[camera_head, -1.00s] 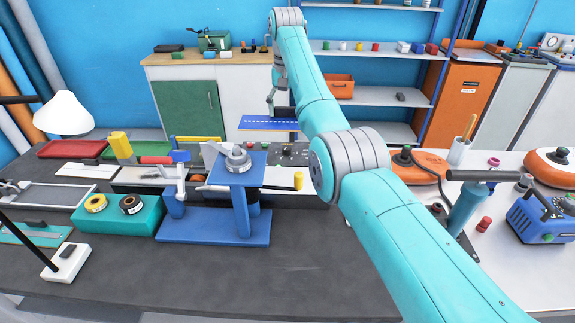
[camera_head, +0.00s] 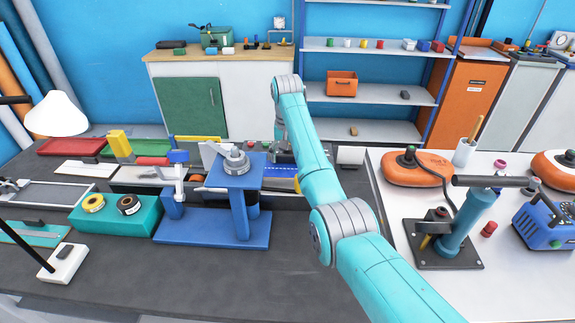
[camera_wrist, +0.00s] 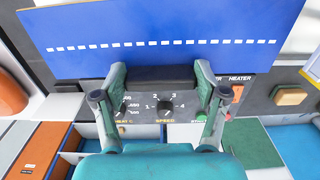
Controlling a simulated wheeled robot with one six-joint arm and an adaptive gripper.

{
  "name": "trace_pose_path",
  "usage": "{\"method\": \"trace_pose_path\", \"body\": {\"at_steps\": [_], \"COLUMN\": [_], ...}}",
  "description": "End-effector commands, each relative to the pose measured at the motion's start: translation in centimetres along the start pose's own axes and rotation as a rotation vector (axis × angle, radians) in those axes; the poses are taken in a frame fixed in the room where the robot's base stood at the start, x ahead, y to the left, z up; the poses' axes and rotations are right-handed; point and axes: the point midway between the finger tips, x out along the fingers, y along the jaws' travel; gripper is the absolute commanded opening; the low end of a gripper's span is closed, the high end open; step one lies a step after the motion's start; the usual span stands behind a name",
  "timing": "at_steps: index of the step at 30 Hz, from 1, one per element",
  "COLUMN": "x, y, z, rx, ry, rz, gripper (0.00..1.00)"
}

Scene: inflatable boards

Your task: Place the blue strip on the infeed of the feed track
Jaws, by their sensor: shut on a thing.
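The blue strip (camera_wrist: 160,42), flat with a white dashed line, spans the top of the wrist view. In the head view a part of it (camera_head: 286,173) shows behind the blue stand, which hides its left part. My gripper (camera_wrist: 160,76) is shut on the strip's near edge; in the head view my arm hides most of it. The long, low machine (camera_head: 132,187) that appears to hold the feed track runs behind the blue stand. Its infeed is not clearly visible, and I cannot tell whether the strip touches the track.
The blue stand (camera_head: 210,231) with a grey ring on top stands in front of the machine. A panel with a speed knob (camera_wrist: 165,106) lies below my gripper. A teal block (camera_head: 115,217) holds tape rolls at left. The dark bench front is clear.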

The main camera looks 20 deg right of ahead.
Motion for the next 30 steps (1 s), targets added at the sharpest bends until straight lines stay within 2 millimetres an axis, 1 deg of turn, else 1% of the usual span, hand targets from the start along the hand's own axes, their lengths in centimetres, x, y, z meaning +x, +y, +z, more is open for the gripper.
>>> {"method": "trace_pose_path", "body": {"at_steps": [6,7,18,19,20,21,22,30], "x": [3.1,3.3,3.8,3.8,3.8,3.8,3.8,3.8], "y": [-0.2,-0.2,-0.2,-0.2,-0.2,-0.2,-0.2,-0.2], "z": [0.5,0.5,0.5,0.5,0.5,0.5,0.5,0.5], "rx": [0.0,0.0,0.0,0.0,0.0,0.0,0.0,0.0], "ry": [-0.003,-0.002,0.0,0.0,0.0,0.0,0.0,0.0], "rz": [0.001,0.001,0.0,0.0,0.0,0.0,0.0,0.0], "gripper": [0.35,0.35,0.35,0.75,0.82,0.92,0.97,0.97]}}
